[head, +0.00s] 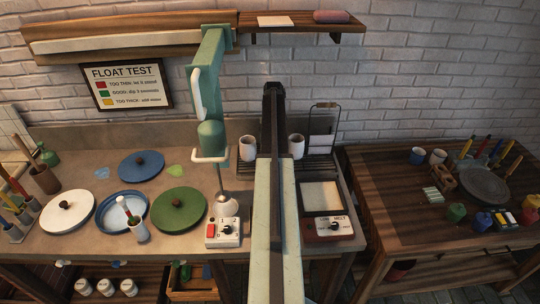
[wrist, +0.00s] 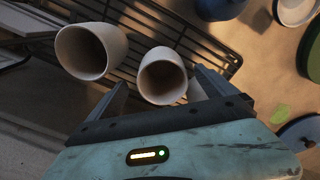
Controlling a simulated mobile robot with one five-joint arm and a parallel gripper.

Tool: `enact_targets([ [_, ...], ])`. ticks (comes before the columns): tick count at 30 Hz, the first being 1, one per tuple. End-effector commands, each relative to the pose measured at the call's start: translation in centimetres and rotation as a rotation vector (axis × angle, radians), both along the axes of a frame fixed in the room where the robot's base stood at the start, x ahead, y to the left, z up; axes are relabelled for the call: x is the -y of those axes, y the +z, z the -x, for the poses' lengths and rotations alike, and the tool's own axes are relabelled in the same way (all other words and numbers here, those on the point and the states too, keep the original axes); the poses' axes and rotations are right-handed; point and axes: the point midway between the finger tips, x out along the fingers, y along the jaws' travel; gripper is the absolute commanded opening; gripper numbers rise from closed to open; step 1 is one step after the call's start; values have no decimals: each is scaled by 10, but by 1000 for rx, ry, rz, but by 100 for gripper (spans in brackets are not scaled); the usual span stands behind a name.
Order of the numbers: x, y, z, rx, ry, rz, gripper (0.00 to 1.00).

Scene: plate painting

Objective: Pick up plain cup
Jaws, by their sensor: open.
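Two plain pale cups stand on the dark wire rack (head: 321,165). In the head view one cup (head: 248,149) is left of my arm and the other cup (head: 296,147) is right of it. In the wrist view my gripper (wrist: 162,80) is open, with one dark finger on each side of the nearer cup (wrist: 163,77). This seems to be the left cup of the head view. I cannot tell whether the fingers touch it. The other cup (wrist: 91,50) is outside the fingers, to the left. My fingertips are not clear in the head view.
A melt box (head: 322,197) is in front of the rack. A brick wall (head: 400,90) is behind. A second table (head: 400,200) stands at the right.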

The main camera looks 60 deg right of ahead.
Motion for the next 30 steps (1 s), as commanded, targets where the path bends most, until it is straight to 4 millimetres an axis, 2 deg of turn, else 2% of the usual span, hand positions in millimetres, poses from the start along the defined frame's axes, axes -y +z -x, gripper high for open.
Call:
enact_targets([
  [4,-1,-14,-1,0,0,0,96],
  [11,-3,-52,-4,0,1,0,96],
  [19,-4,-50,-4,0,1,0,96],
  [27,-4,-50,-4,0,2,0,21],
  [28,-4,-50,-5,0,2,0,16],
  [30,-4,-50,-5,0,2,0,16],
])
